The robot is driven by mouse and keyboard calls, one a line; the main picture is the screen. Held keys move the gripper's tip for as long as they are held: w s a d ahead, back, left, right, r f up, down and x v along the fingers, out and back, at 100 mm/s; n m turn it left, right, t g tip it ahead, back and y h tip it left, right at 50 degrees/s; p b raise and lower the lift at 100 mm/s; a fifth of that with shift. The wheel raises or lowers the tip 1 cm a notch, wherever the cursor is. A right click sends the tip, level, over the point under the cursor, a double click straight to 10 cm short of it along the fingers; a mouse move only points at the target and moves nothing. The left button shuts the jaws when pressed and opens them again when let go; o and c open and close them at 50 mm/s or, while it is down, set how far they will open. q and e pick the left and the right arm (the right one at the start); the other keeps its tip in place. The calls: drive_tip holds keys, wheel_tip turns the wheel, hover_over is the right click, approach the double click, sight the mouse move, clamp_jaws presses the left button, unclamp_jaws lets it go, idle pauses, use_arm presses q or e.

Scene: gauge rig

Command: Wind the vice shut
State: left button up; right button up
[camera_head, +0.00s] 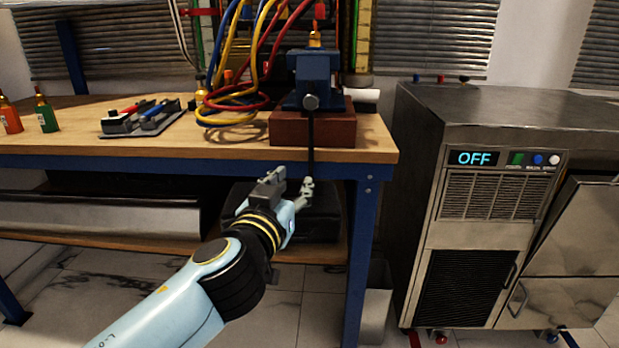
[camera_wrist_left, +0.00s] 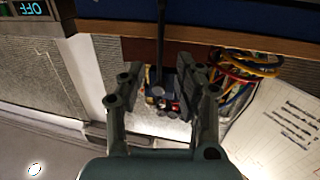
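The blue vice (camera_head: 312,72) stands on a red-brown block (camera_head: 330,130) at the bench's front right corner. Its dark bar handle (camera_head: 311,145) hangs almost straight down from the round screw end (camera_head: 311,102), past the bench edge. My left gripper (camera_head: 291,179) is open in front of the bench, below the vice, near the handle's lower end. In the left wrist view the handle (camera_wrist_left: 161,40) shows between the spread fingers of my left gripper (camera_wrist_left: 163,72); I cannot tell whether they touch it. The vice's jaws are not clear. My right gripper is not in view.
Red, yellow and blue hoses (camera_head: 240,100) lie beside the vice. Tools (camera_head: 140,117) and small bottles (camera_head: 45,112) stand farther left on the bench (camera_head: 230,148). A metal machine (camera_head: 490,210) reading OFF stands to the right. A black case (camera_head: 318,220) sits on the lower shelf.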

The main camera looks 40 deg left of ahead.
sight(310, 153)
use_arm(q)
drive_tip(key=x, duration=0.3)
drive_tip(key=p+x, duration=0.1)
drive_tip(key=x, duration=0.3)
drive_tip(key=r+x, duration=0.1)
drive_tip(key=x, duration=0.2)
drive_tip(key=shift+w+a, duration=0.2)
drive_tip(key=shift+w, duration=0.15)
clamp_jaws()
